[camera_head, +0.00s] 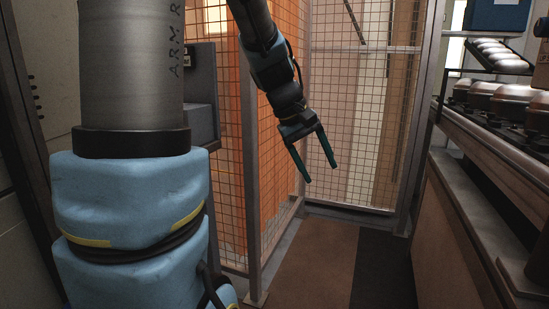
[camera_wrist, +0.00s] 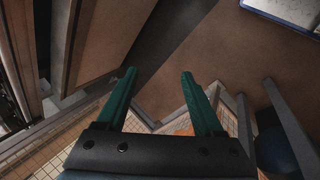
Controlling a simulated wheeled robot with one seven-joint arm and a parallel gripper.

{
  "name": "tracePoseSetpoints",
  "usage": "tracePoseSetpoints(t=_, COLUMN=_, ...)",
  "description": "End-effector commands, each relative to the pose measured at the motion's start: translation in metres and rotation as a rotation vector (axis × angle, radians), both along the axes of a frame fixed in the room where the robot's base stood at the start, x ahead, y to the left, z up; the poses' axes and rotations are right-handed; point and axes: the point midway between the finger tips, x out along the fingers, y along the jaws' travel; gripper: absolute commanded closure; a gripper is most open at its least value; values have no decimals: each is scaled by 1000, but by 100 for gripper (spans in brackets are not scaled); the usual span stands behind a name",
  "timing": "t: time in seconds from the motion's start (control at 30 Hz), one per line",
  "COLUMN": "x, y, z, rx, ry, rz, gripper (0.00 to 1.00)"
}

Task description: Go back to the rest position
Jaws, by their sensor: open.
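My gripper (camera_head: 319,164) hangs at the end of my arm near the middle of the head view, in front of the mesh fence. Its two dark green fingers point downward and stand apart, with nothing between them. In the wrist view my gripper (camera_wrist: 158,75) also shows open and empty, with brown floor beyond the fingertips. It touches nothing that I can see.
A mesh fence (camera_head: 345,115) closes off the back and left. On the right a long bench or conveyor (camera_head: 480,150) carries several rounded metal compressors (camera_head: 516,100). A blue box (camera_head: 497,14) is at the upper right. The brown floor (camera_head: 315,262) below my gripper is clear.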

Motion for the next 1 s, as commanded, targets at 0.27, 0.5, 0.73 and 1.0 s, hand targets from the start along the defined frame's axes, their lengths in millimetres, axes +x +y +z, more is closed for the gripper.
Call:
tracePoseSetpoints(t=0.27, x=-44, y=114, z=-87, rx=334, ry=-71, rz=-126, gripper=31)
tracePoseSetpoints(t=0.5, x=-76, y=164, z=-99, rx=476, ry=-119, rz=-267, gripper=31)
tracePoseSetpoints(t=0.73, x=-75, y=163, z=-51, rx=474, ry=-116, rz=-265, gripper=31)
tracePoseSetpoints(t=1.0, x=-75, y=162, z=30, rx=473, ry=-116, rz=-265, gripper=31)
